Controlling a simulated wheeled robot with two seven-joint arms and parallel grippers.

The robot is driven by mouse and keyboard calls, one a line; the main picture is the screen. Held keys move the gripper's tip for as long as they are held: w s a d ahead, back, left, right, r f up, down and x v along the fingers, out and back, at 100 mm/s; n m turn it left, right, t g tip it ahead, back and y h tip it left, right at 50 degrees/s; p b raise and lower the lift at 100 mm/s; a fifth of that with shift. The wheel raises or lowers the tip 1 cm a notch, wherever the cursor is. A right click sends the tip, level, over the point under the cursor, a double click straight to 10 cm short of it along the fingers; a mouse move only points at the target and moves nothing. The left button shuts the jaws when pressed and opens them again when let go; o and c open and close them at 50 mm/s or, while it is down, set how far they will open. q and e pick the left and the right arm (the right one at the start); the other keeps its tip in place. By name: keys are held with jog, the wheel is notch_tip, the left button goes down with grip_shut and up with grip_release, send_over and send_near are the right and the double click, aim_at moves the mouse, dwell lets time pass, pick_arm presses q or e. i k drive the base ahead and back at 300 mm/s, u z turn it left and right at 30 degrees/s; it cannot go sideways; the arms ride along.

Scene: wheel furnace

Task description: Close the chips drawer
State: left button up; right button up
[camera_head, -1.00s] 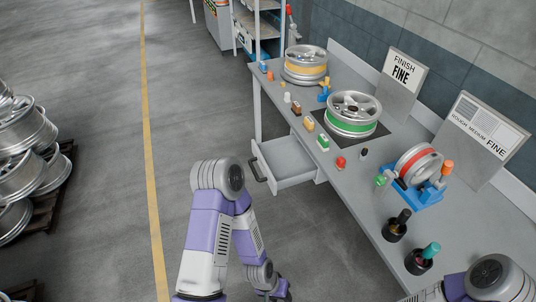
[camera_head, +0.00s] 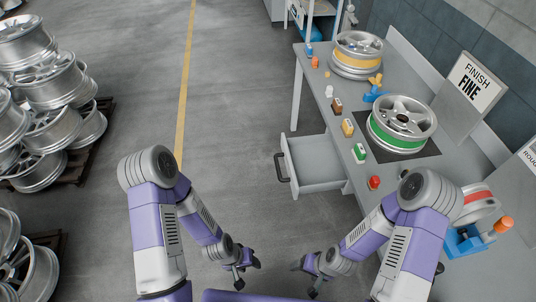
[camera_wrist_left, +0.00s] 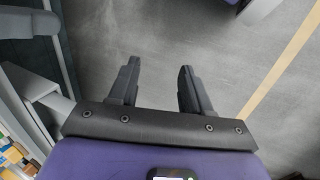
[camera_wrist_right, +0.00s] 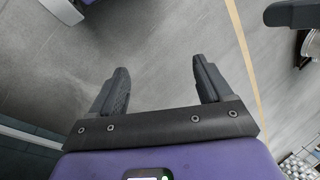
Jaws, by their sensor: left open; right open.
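The drawer (camera_head: 318,176) under the grey workbench is pulled out to the left in the head view. It looks empty, and its dark handle (camera_head: 282,167) is on its front. My left gripper (camera_head: 246,272) is low over the floor, left of and nearer than the drawer, not touching it. It is open and empty in the left wrist view (camera_wrist_left: 158,82). My right gripper (camera_head: 306,278) is also low, below the drawer in the picture and apart from it. It is open and empty in the right wrist view (camera_wrist_right: 160,80). No chips show in the drawer.
The workbench top holds a green-banded wheel (camera_head: 402,124), a yellow-banded wheel (camera_head: 357,55), a red-banded wheel (camera_head: 478,204) on a blue stand, and several small coloured blocks. Stacked wheels on pallets (camera_head: 50,110) stand at left. The floor between is clear.

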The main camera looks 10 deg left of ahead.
aim_at(313, 163)
jog(key=k, duration=0.55)
jog(key=u, duration=0.55)
jog(key=i, duration=0.8)
jog(key=z, duration=0.55)
jog(key=i, duration=0.65)
jog(key=z, duration=0.65)
